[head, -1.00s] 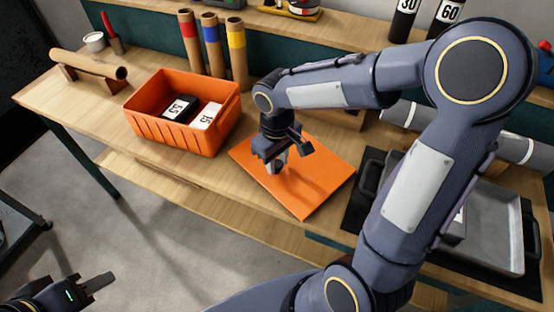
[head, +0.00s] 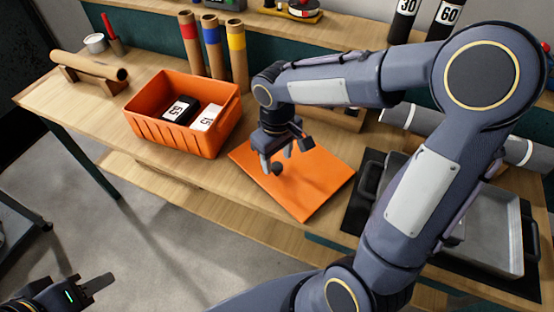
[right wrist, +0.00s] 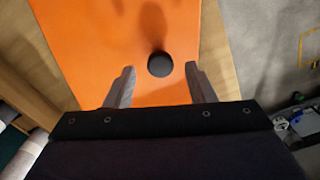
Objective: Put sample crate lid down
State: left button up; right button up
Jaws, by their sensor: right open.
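The orange crate lid (head: 312,182) lies flat on the wooden bench, and its front corner reaches the bench's front edge. Its round dark knob (head: 277,168) shows just below my right gripper (head: 282,160). In the right wrist view the knob (right wrist: 161,64) stands beyond the two fingertips, between their lines, and the fingers (right wrist: 158,80) are apart with nothing between them. The open orange sample crate (head: 178,137) stands to the left of the lid, with a black block marked 65 (head: 181,109) and a white block marked 15 (head: 208,117) inside. My left gripper (head: 97,286) is at the lower left, away from the bench.
Three upright cardboard tubes with red, blue and yellow bands (head: 212,50) stand behind the crate. A brown roll (head: 88,65) rests on a stand at the left. A grey metal tray (head: 495,225) is at the right, partly behind my right arm.

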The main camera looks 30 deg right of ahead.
notch_tip(320, 180, up, 10)
jog(key=p, duration=0.1)
pick_arm(q)
jog(key=shift+r, duration=0.65)
pick_arm(e)
jog(key=s+f+m+t+y, duration=0.3)
jog(key=s+m+t, duration=0.2)
jog(key=s, duration=1)
jog(key=shift+s+d+t+y, duration=0.2)
jog(key=shift+d+t+y, duration=0.1)
jog(key=shift+y, duration=0.1)
jog(key=shift+r, duration=0.1)
